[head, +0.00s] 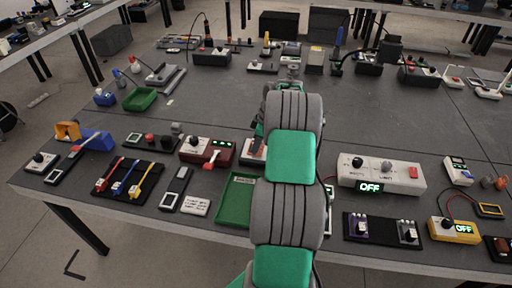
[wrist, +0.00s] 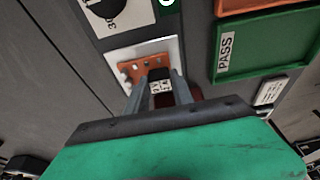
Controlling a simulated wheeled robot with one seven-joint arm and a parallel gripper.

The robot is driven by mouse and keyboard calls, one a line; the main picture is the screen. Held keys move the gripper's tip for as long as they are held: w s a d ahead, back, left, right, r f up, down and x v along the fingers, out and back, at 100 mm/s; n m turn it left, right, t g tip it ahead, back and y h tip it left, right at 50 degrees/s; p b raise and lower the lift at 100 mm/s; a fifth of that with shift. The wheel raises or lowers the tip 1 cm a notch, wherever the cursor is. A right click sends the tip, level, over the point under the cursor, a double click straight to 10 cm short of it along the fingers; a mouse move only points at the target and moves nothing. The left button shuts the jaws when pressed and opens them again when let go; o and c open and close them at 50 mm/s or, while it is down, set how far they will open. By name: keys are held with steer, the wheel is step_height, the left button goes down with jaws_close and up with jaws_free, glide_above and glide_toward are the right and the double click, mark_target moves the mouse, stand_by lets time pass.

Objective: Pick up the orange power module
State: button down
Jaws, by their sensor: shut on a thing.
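The orange power module (wrist: 130,71) shows in the wrist view as a small orange board with pale round spots, over a white-framed base. My gripper (wrist: 160,92) has its two grey fingers on either side of the module's dark block with a white label, and is shut on it. I cannot tell whether the module is lifted off the base.
A green tray marked PASS (wrist: 288,48) lies to the right in the wrist view, with an orange tray (wrist: 255,7) beyond it. The green tray (head: 236,203) is left of my arm in the head view. A white unit reading OFF (head: 400,176) stands right of it.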

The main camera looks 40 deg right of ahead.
steer(key=shift+r, duration=0.1)
steer(key=shift+r, duration=0.2)
steer(key=shift+w+b+v, duration=0.25)
steer(key=shift+b+v, duration=0.35)
steer(key=shift+v, duration=0.55)
steer(key=s+a+r+b, duration=0.2)
steer(key=s+a+r, duration=0.3)
steer(key=s+r, duration=0.5)
steer(key=s, duration=0.3)
steer(key=shift+a+b, duration=0.2)
steer(key=shift+b, duration=0.2)
steer(key=shift+r, duration=0.15)
